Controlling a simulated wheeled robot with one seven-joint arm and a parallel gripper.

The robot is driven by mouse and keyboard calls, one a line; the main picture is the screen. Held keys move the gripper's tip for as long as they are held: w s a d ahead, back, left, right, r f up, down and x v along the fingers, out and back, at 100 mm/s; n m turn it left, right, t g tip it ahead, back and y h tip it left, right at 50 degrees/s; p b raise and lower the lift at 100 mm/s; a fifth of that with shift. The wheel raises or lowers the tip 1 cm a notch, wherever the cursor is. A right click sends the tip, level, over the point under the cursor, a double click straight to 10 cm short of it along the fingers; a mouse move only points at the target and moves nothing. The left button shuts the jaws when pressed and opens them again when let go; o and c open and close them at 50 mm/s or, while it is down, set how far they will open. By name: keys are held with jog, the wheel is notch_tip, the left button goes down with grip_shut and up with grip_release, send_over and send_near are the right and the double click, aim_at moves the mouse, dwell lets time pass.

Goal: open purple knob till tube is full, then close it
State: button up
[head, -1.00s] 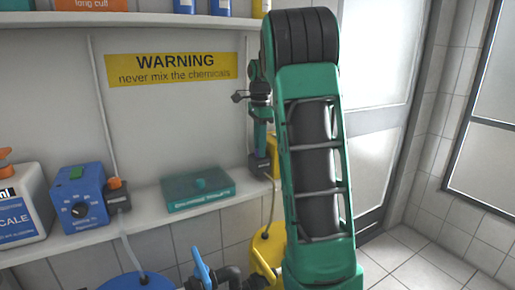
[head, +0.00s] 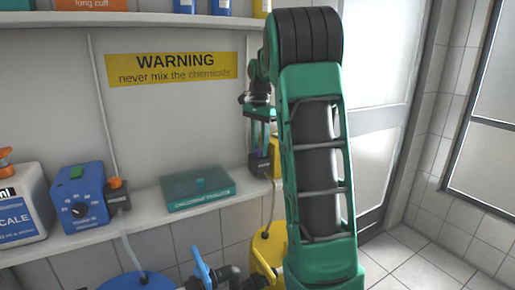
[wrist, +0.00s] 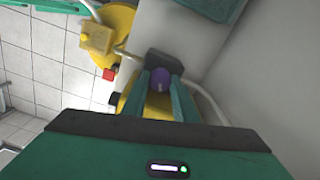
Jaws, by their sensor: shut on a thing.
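The purple knob (wrist: 161,77) sits on top of a small yellow-and-dark dosing unit (head: 275,158) on the shelf's right end. In the wrist view it lies between the two teal fingers of my gripper (wrist: 160,84). The fingers are shut on the knob, one on each side. In the head view my gripper (head: 262,137) points down at the unit, and the knob is mostly hidden by the fingers. A thin pale tube (head: 271,208) runs down from the unit towards a yellow tank (head: 266,246). The liquid level in the tube is too small to tell.
A teal box (head: 197,192) lies on the shelf left of the unit. An upper shelf (head: 170,19) holds bottles. Pipes with a blue valve handle (head: 201,266) are below.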

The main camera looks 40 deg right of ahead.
jog(key=shift+w+r+n, duration=0.15)
jog(key=shift+w+n, duration=0.05)
jog(key=shift+n, duration=0.9)
jog(key=o, duration=1.1)
jog(key=shift+c, duration=0.2)
jog(key=shift+s, duration=0.1)
